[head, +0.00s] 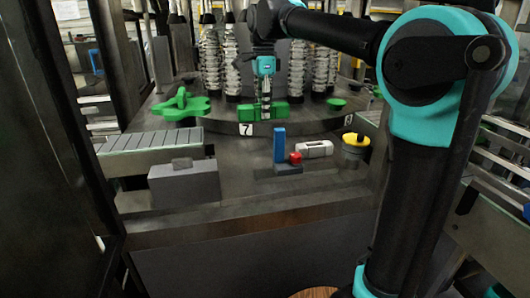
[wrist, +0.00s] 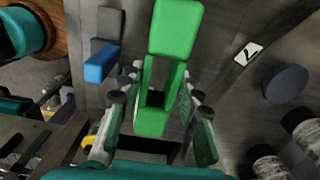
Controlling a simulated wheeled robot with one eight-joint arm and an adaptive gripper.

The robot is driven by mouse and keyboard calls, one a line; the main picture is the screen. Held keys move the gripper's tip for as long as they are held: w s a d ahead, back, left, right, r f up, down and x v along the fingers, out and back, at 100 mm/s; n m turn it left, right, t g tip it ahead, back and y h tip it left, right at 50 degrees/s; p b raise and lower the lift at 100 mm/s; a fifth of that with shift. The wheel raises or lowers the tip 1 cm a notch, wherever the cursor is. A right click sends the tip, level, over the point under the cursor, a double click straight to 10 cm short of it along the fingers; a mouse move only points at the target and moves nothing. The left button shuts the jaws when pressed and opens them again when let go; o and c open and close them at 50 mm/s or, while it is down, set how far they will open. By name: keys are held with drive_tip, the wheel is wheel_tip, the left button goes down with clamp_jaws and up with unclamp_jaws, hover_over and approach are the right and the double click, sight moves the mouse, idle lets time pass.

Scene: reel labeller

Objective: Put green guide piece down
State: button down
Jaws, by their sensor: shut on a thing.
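The green guide piece (head: 249,114) is at the front of the round machine table in the head view, by the label "7". In the wrist view the green guide piece (wrist: 174,30) stands between my gripper's fingers (wrist: 157,125), a wide block at its far end and narrower parts nearer me. My gripper (head: 265,88) points down onto it from above and is shut on it. The fingers hide part of the piece. I cannot tell whether its underside touches the table.
Another green star-shaped piece (head: 180,105) lies to the left and a small green disc (head: 337,103) to the right. Shiny stacked columns (head: 210,62) stand behind. In front are an upright blue block (head: 280,145), a red knob (head: 295,158), a white device (head: 315,149) and a yellow-topped cup (head: 356,140).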

sight(263, 160)
wheel_tip(263, 160, down, 15)
drive_tip(key=shift+r, duration=0.15)
idle(0.4)
drive_tip(key=c, duration=1.1)
unclamp_jaws()
drive_tip(key=shift+o, duration=0.2)
wheel_tip(263, 160, up, 12)
